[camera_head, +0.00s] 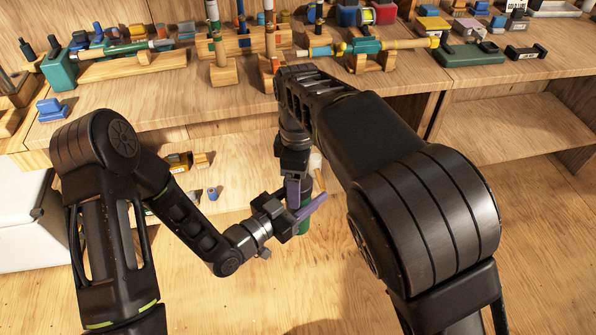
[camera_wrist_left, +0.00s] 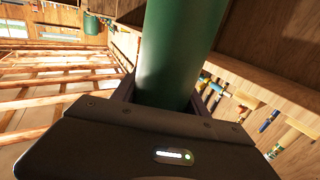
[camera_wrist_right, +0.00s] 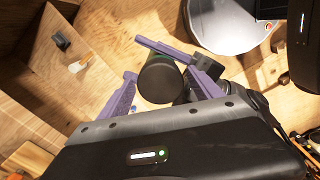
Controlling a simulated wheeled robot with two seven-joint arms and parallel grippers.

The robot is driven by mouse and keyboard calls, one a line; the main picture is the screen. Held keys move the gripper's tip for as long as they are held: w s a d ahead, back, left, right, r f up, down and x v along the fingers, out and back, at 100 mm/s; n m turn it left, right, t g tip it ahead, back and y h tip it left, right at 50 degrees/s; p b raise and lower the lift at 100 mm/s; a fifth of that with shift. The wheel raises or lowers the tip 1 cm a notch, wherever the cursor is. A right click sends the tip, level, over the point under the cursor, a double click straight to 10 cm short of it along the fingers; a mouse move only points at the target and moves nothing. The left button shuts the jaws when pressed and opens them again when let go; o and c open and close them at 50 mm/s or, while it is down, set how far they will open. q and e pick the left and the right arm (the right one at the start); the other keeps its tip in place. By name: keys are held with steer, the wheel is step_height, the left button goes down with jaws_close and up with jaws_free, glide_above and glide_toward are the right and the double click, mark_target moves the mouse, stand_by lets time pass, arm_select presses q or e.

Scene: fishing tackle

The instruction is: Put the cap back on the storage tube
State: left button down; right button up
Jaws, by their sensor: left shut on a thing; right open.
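The green storage tube (camera_head: 304,224) is held by my left gripper (camera_head: 302,207), shut around it above the floor. In the left wrist view the green tube (camera_wrist_left: 176,50) fills the jaws and runs out of the top of the picture. My right gripper (camera_wrist_right: 163,80) is open over the tube's end. In the right wrist view that end (camera_wrist_right: 159,80) is a dark round face between the spread purple fingers. Whether it is bare or capped I cannot tell. I cannot make out a separate cap for certain. My right forearm covers part of the bench in the head view.
A wooden workbench (camera_head: 200,92) crosses the back, crowded with rods, stands and boxes. A small blue piece (camera_head: 212,193) and a yellow-black item (camera_head: 179,162) lie lower, left of the tube. A white bin (camera_head: 22,225) stands at the left. The front floor is clear.

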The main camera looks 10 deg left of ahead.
steer(key=c, duration=1.5)
steer(key=shift+o, duration=0.2)
steer(key=m, duration=1.8)
steer(key=o, duration=1.6)
